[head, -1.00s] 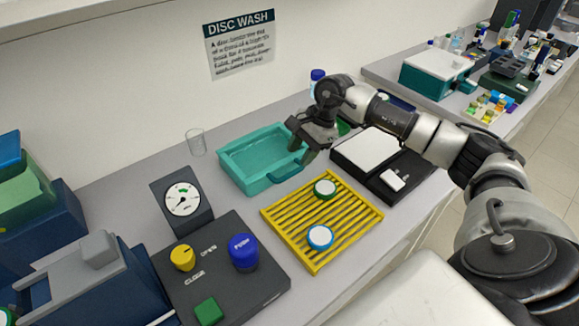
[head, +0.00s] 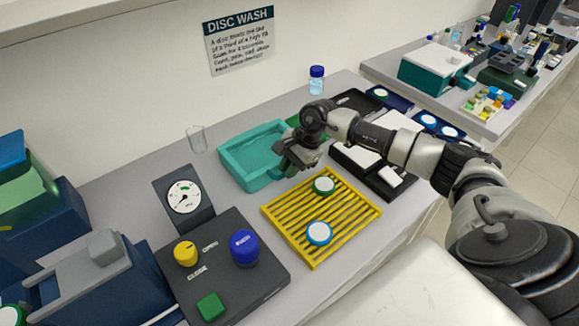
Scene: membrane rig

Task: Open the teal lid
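A teal box (head: 233,172) sits on the bench below the wall sign. Its teal top (head: 250,150) lies level inside the rim, and I cannot tell the lid's edge from the box. My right gripper (head: 288,168) is low at the box's right front corner and hides the handle there. It is at or just above the handle, and I cannot tell whether it touches. Its fingers are too small and dark to tell if they are open or shut. My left gripper is not in view.
A yellow slatted rack (head: 290,233) with two white discs stands in front. A control panel (head: 265,280) and gauge (head: 184,197) are at left. Black trays (head: 390,188) and a blue-capped bottle (head: 316,80) are at right.

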